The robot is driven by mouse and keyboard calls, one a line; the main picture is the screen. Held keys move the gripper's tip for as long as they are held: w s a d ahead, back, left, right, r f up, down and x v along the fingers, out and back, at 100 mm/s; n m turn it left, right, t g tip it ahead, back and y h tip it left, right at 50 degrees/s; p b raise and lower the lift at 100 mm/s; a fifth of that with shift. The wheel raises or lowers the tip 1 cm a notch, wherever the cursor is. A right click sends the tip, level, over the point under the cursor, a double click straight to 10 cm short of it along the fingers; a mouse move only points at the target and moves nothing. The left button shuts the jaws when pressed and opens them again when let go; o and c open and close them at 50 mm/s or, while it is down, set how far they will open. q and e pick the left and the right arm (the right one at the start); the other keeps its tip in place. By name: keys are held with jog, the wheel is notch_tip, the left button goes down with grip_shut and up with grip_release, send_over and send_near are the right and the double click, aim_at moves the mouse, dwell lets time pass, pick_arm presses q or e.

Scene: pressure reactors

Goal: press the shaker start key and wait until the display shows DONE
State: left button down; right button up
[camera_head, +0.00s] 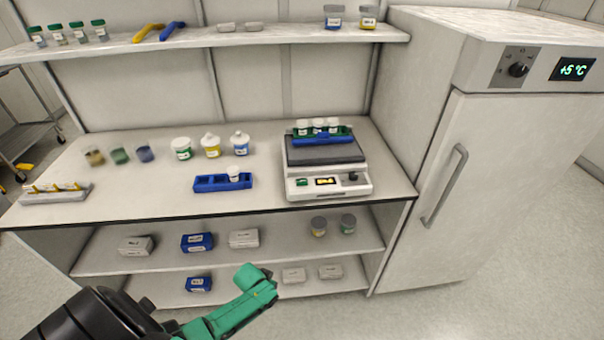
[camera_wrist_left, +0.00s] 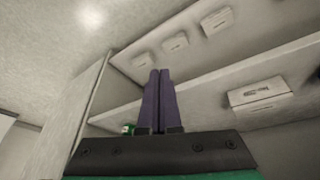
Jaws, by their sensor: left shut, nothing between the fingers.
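The shaker (camera_head: 328,188) is a white box with a grey top plate, near the right end of the bench. The display's text is too small to read. A rack with several white-capped vials (camera_head: 319,127) stands on its top plate. My left arm reaches in from the lower left, its green hand in front of the lower shelves, below and apart from the shaker. In the left wrist view my left gripper (camera_wrist_left: 158,72) is shut and empty. My right gripper is out of view.
A blue rack (camera_head: 222,184) with one white-capped vial sits left of the shaker, with several jars (camera_head: 181,148) behind. A white fridge (camera_head: 445,180) stands close on the right. A shelf (camera_head: 215,38) hangs above. The bench's front middle is clear.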

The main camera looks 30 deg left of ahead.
pick_arm(q)
jog(key=w+d+r+n+t+h+p, duration=0.1)
jog(key=w+d+r+p, duration=0.3)
jog(key=r, duration=0.8)
jog(key=w+a+r+p, duration=0.1)
jog(key=w+r+p, duration=0.1)
jog(key=w+r, duration=0.75)
jog(key=w+d+r+n+t+h+p, duration=0.1)
jog(key=w+d+r+p, duration=0.15)
jog(key=r, duration=1.25)
jog(key=w+a+r+n+p, duration=0.1)
jog(key=w+a+r, duration=0.3)
jog(key=r, duration=0.4)
jog(key=shift+a+n+t+p, duration=0.35)
jog(key=shift+a+n+t, duration=0.05)
jog(key=shift+a+n, duration=0.45)
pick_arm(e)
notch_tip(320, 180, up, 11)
pick_arm(q)
jog(key=shift+s+d+r, duration=0.1)
jog(key=b, duration=0.8)
send_over(301, 183)
notch_tip(301, 183, down, 7)
jog(key=shift+r, duration=0.15)
notch_tip(301, 183, down, 2)
jog(key=shift+b, duration=0.4)
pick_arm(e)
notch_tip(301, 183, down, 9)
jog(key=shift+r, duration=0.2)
